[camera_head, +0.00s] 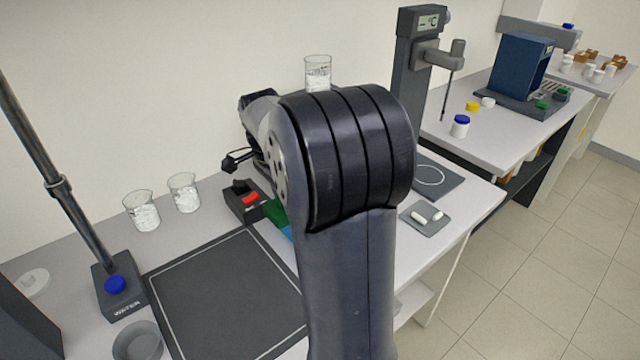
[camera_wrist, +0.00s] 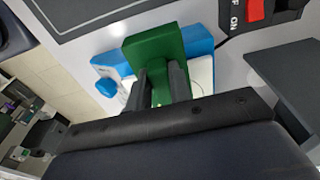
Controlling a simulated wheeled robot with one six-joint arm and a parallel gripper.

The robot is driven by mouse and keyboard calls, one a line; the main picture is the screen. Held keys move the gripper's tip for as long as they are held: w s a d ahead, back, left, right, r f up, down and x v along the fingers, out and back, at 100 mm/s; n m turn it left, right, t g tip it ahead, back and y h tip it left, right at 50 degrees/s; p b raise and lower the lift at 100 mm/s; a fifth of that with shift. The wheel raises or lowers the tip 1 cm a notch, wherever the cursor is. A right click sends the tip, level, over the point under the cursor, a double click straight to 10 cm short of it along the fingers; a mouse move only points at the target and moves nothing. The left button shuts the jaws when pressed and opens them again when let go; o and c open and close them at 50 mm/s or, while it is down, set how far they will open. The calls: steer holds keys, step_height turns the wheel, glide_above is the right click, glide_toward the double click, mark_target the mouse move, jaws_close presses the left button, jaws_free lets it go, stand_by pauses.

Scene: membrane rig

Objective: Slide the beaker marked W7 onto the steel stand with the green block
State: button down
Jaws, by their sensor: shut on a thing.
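My gripper (camera_wrist: 160,85) is shut on the green block (camera_wrist: 155,52), whose narrow part is between the fingers. In the head view a bit of the green block (camera_head: 275,212) shows beside my arm, which hides the gripper. A blue piece (camera_wrist: 200,42) lies by the block; it also shows in the head view (camera_head: 291,232). Two beakers with white contents, a left one (camera_head: 143,213) and a right one (camera_head: 184,194), stand at the back left. A third beaker (camera_head: 317,75) shows above my arm; its support is hidden. No W7 mark is readable, and I cannot identify the steel stand.
A dark box with a red switch (camera_head: 250,200) is close to the block. A dark mat with a pale outline (camera_head: 225,290) lies in front, bare where visible. A WATER stand (camera_head: 120,290) is left. A small tray with white pieces (camera_head: 425,220) is right.

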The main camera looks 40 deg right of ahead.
steer(key=shift+d+p, duration=0.35)
steer(key=shift+d, duration=0.95)
steer(key=shift+d, duration=0.1)
steer(key=shift+w+d+p, duration=0.15)
steer(key=shift+d+p, duration=0.55)
steer(key=shift+d, duration=1.7)
steer(key=shift+d, duration=0.25)
steer(key=shift+w+d+p, duration=0.1)
steer(key=shift+d+p, duration=0.75)
steer(key=shift+d, duration=1.45)
steer(key=shift+d, duration=0.1)
steer(key=shift+d+p, duration=0.7)
steer(key=shift+d, duration=0.85)
steer(key=shift+a, duration=0.15)
